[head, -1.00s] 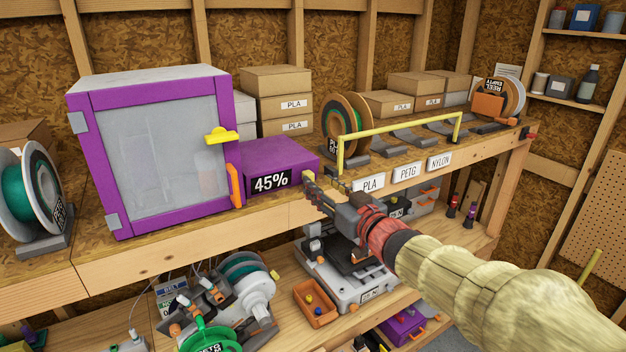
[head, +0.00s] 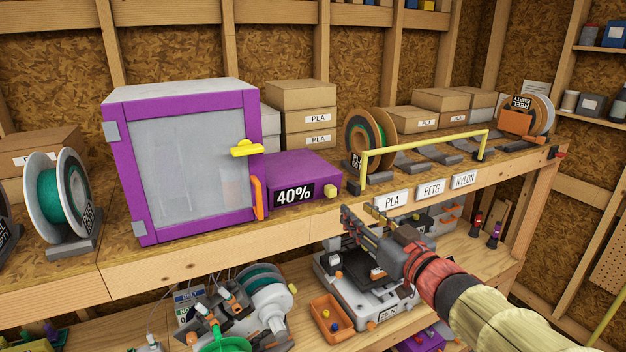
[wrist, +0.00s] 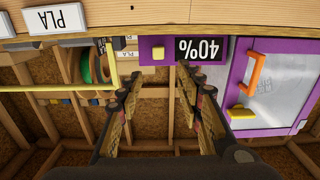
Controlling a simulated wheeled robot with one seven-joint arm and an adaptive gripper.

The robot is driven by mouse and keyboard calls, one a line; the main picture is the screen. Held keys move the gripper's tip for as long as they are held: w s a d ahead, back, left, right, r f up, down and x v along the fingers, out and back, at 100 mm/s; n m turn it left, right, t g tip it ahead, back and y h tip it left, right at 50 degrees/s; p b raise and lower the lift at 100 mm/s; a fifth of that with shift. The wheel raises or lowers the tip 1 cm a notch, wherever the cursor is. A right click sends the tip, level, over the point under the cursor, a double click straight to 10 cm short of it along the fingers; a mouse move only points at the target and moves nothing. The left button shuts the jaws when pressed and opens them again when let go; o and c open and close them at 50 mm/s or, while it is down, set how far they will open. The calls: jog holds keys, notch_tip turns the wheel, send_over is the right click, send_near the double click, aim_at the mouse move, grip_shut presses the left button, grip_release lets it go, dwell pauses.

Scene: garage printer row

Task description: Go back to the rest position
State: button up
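My gripper (head: 360,214) is in front of the bench's front edge, below and right of the purple control box (head: 295,172), apart from it. In the wrist view, which is upside down, the two fingers of my gripper (wrist: 159,76) stand apart with nothing between them. The control box shows 40% on its black display (head: 293,195) and has a yellow button (head: 331,191) at its right. The purple-framed cabinet (head: 180,238) stands left of it with its clear door shut; its yellow latch (head: 246,148) lies level.
A yellow rail (head: 425,142) stands over grey holders behind the PLA, PETG and NYLON labels. A printer (head: 372,305) and an orange bin (head: 331,317) sit on the lower shelf beneath my gripper. Spools and boxes line the upper bench (head: 60,275).

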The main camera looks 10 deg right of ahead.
jog(key=s+d+f+m+g+h, duration=0.25)
jog(key=d+f+h, duration=0.45)
jog(key=d+f, duration=0.35)
jog(key=s+d+f+m+g+h+b, duration=0.2)
jog(key=s+d+f+g+b, duration=0.15)
jog(key=s+f, duration=0.25)
jog(key=s+a+f+g+y+b, duration=0.1)
jog(key=s+a+f+g+b, duration=0.1)
jog(key=s+a+f+b, duration=0.5)
jog(key=s+a+f+g+y+b, duration=0.2)
jog(key=s+a+f+b, duration=0.5)
jog(key=s+f+b, duration=0.4)
notch_tip(320, 180, down, 3)
jog(key=shift+s+a+f+n+g, duration=0.2)
jog(key=shift+s+n+g, duration=0.15)
jog(key=shift+s+g, duration=0.5)
